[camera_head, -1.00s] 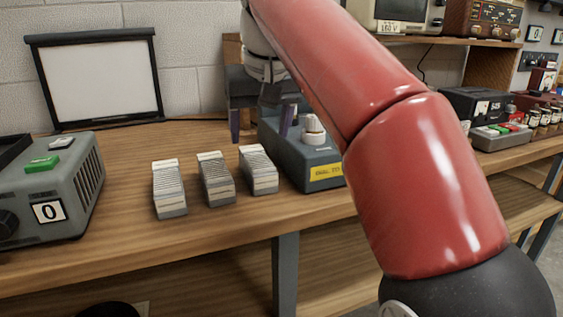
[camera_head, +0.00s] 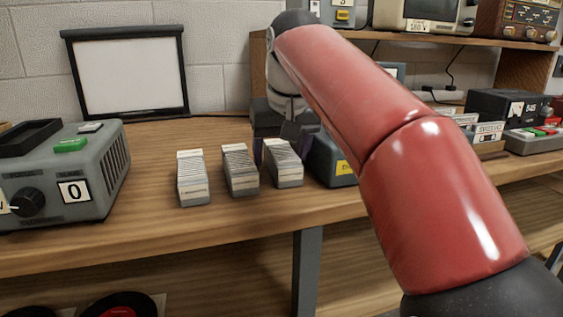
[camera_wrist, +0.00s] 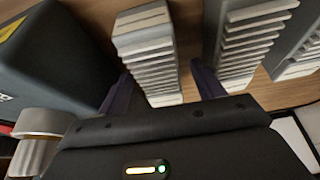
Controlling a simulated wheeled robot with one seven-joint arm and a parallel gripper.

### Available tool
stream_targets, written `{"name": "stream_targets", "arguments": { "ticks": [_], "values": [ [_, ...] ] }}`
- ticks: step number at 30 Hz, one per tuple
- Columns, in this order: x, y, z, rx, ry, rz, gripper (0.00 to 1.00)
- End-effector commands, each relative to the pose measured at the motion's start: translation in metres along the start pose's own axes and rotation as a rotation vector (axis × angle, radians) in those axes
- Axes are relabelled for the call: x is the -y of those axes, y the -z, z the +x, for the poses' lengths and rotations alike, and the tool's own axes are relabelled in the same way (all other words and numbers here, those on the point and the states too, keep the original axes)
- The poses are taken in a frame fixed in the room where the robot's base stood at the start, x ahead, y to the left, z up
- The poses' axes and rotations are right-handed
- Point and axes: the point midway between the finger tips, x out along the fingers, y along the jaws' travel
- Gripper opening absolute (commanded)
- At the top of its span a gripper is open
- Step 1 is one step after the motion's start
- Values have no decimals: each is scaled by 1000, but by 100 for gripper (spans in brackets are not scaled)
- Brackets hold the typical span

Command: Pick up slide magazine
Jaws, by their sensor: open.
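Three slide magazines packed with pale slides stand in a row on the wooden bench: left (camera_head: 193,180), middle (camera_head: 240,171) and right (camera_head: 283,164). My gripper (camera_head: 274,140) is open at the far end of the right magazine, partly hidden behind it and by my arm. In the wrist view its two dark fingers (camera_wrist: 161,78) lie to either side of one magazine (camera_wrist: 148,48), which appears to be the right one. Contact cannot be told. The neighbouring magazine (camera_wrist: 250,40) is close beside one finger.
A blue-grey box with a yellow label (camera_head: 334,160) stands close to the right magazine; the wrist view also shows it (camera_wrist: 55,60). A grey projector-like unit (camera_head: 85,165) is at left, a small screen (camera_head: 128,75) behind. The bench front is clear.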

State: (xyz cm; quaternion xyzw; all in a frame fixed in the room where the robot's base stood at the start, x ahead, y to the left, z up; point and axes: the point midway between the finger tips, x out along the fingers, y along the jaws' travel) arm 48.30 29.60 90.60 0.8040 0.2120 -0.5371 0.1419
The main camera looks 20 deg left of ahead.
Motion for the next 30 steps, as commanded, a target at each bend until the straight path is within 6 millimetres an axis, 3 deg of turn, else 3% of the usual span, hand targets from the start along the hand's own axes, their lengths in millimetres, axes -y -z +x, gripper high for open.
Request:
{"name": "stream_targets", "arguments": {
  "ticks": [18,30],
  "values": [
    [0,-2,4,0,0,0,67],
    [0,-2,4,0,0,0,16]
  ]
}}
